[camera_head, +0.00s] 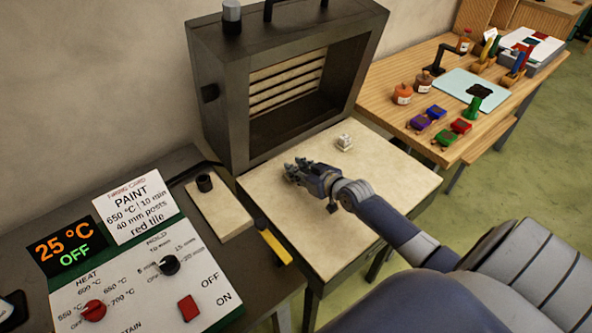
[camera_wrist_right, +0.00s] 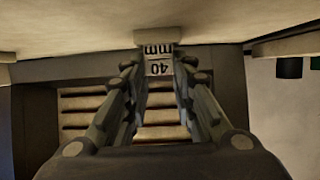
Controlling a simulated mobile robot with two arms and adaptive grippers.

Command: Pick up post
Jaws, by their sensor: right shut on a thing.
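My right gripper (camera_head: 297,172) is over the pale slab of the bench in front of the kiln. In the right wrist view its fingers (camera_wrist_right: 158,72) are closed around a small pale post (camera_wrist_right: 158,58) marked "40 mm", which appears upside down there. The post's far end is close to the pale surface; I cannot tell whether it touches. In the head view the gripper hides this post. A small group of white pieces (camera_head: 344,142) sits on the slab to the right of the gripper. My left gripper is not in view.
The open kiln (camera_head: 215,110) stands behind the slab (camera_head: 275,218). A control panel (camera_head: 130,275) with a "40 mm posts" card (camera_head: 132,208) is at left, beside a pale board (camera_head: 222,212) and a yellow-handled tool (camera_head: 275,247). A wooden table (camera_head: 410,85) with jars stands at right.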

